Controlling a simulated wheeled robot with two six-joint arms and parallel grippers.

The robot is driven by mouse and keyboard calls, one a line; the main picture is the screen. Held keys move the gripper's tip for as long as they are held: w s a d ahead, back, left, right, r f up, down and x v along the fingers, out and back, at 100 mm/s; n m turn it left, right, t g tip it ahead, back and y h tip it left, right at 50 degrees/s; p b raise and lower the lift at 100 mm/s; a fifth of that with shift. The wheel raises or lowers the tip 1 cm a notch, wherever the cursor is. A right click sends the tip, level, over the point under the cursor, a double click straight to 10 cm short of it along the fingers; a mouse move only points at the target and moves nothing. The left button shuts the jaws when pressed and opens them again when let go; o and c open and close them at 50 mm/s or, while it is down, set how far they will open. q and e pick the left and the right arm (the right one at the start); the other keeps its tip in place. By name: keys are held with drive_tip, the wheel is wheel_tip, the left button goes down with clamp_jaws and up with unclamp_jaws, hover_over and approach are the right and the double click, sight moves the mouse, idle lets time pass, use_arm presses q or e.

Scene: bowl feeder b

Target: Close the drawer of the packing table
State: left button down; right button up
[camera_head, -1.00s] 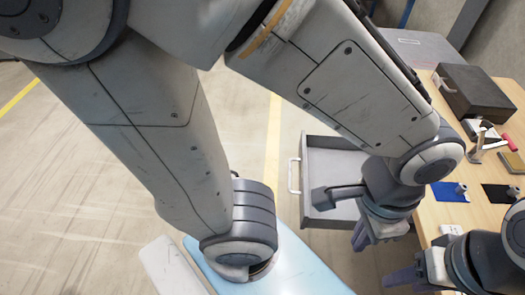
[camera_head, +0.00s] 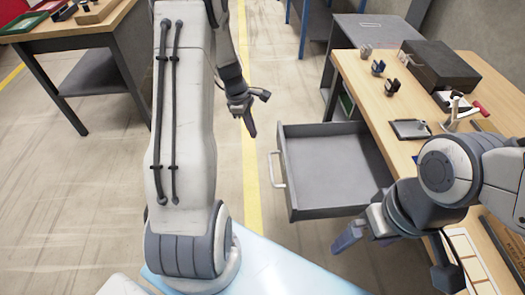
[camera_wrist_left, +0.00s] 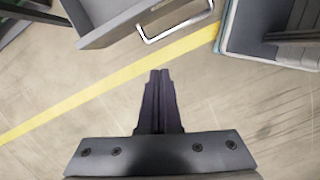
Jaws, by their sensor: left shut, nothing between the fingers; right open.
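The grey drawer (camera_head: 335,160) of the wooden-topped packing table (camera_head: 410,150) is pulled out and looks empty inside. Its pale handle (camera_head: 277,169) is on the front panel, on the left side in the head view. My left gripper (camera_head: 251,128) is shut and empty, over the floor just beyond and left of the drawer front, apart from it. In the left wrist view its shut fingers (camera_wrist_left: 159,90) point toward the drawer (camera_wrist_left: 110,22) and the handle (camera_wrist_left: 178,22), with a gap between. My right gripper (camera_head: 350,238) is open near the drawer's near edge.
A dark case (camera_head: 440,65), small clips and tools lie on the tabletop. Another table (camera_head: 75,30) stands at the far left. My light blue base (camera_head: 270,270) is below. The floor left of the drawer is clear, with a yellow line (camera_head: 249,190).

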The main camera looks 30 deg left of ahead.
use_arm(q)
drive_tip(key=a+f+n, duration=0.2)
drive_tip(key=a+f, duration=0.1)
drive_tip(key=a, duration=0.1)
drive_tip(key=w+d+f, duration=0.2)
drive_tip(key=d+f, duration=0.4)
drive_tip(key=f, duration=0.2)
drive_tip(key=shift+d, duration=0.2)
drive_tip(key=shift+w, duration=0.1)
